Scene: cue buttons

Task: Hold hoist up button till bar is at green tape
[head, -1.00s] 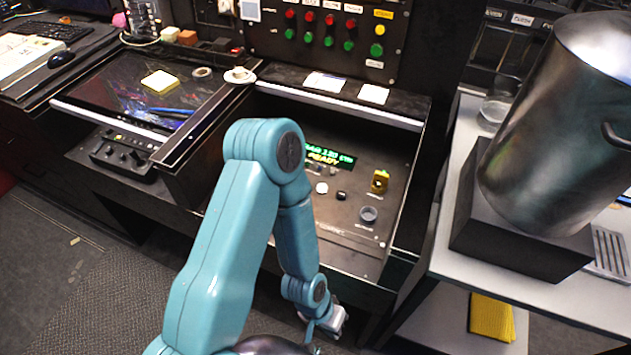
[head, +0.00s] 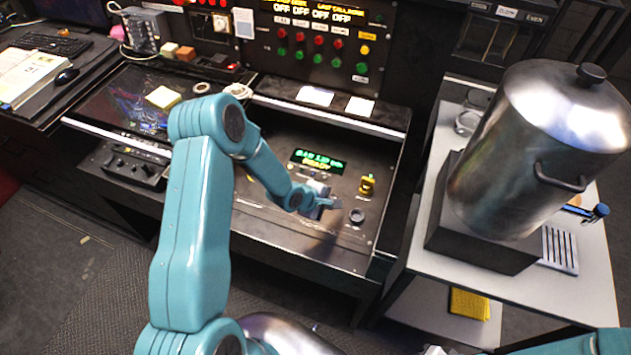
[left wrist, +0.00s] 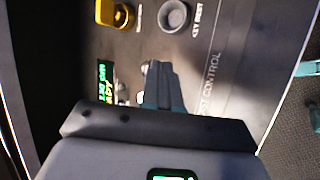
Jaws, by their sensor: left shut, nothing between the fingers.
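The hoist control panel (head: 300,225) has a lit display (head: 316,160) with green text and READY in yellow; the display also shows in the left wrist view (left wrist: 105,80). My left gripper (head: 332,204) is over the panel below the display. It is shut and empty, its fingers (left wrist: 160,88) pointing at the panel where the push buttons sit. I cannot tell whether the fingertips touch a button. The hoist bar and green tape are not in view. What seems to be my right gripper (head: 435,350) is cut off at the bottom edge.
A yellow switch (head: 367,185) and a round grey knob (head: 357,216) are right of my left gripper. A large metal pot (head: 530,160) stands on a black block on the right-hand cart. An upright panel (head: 320,45) with red and green buttons stands behind.

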